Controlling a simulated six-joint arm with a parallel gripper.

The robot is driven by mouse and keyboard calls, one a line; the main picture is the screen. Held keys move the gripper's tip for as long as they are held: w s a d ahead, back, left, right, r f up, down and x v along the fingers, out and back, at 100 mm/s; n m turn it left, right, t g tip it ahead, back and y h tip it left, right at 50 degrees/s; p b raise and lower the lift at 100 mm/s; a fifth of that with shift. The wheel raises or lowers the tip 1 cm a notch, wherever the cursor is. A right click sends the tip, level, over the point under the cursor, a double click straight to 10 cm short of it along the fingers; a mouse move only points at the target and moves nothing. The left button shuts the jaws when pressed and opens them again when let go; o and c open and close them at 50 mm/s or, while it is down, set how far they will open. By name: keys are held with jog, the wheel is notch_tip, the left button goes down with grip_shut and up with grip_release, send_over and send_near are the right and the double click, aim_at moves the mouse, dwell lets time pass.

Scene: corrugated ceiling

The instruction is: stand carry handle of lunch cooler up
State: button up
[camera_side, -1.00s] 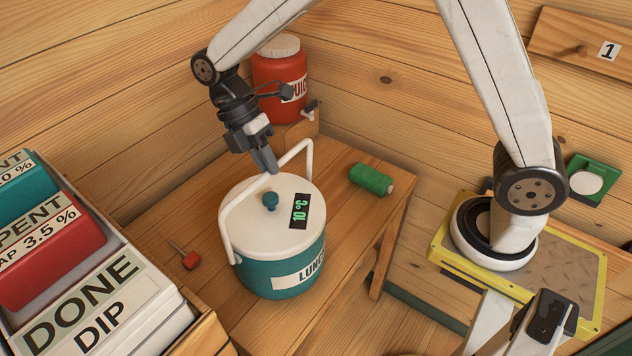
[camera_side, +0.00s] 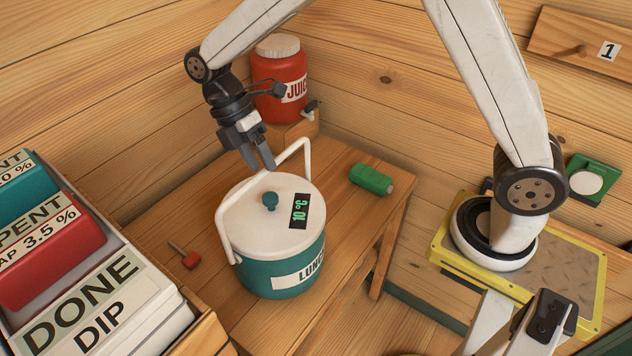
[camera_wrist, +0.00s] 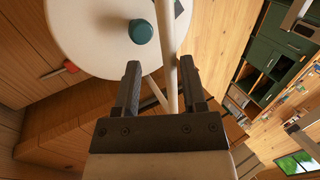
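The lunch cooler (camera_side: 282,262) is a teal round tub with a white lid (camera_side: 245,225) and a teal knob (camera_side: 270,202). Its white carry handle (camera_side: 245,188) stands raised, its bar above the lid; any small lean is hard to judge. My gripper (camera_side: 258,167) is open and empty, just above and behind the bar near its far end. In the wrist view, the handle (camera_wrist: 166,45) runs from the top down into the gap between the spread fingers of my gripper (camera_wrist: 160,75). The knob (camera_wrist: 141,32) shows to its left. I cannot see finger contact with the handle.
A red juice jug (camera_side: 279,85) stands behind, near my gripper. A green roll (camera_side: 371,180) lies right of the cooler, and a small red-ended item (camera_side: 190,260) lies left. Labelled boxes (camera_side: 90,300) fill the lower left.

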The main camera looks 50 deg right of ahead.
jog(key=shift+r, duration=0.15)
jog(key=v, duration=0.7)
jog(key=shift+w+r, duration=0.2)
jog(key=shift+r, duration=0.05)
jog(key=shift+s+d, duration=0.1)
dwell(0.4)
jog(key=s+d+f+m+t, duration=0.8)
jog(key=s+m, duration=0.5)
jog(key=m, duration=0.5)
jog(key=d+f, duration=0.2)
jog(key=d, duration=0.1)
jog(key=shift+s+d+f, duration=0.25)
jog(key=shift+s+d, duration=0.1)
jog(key=shift+s, duration=0.05)
dwell(0.7)
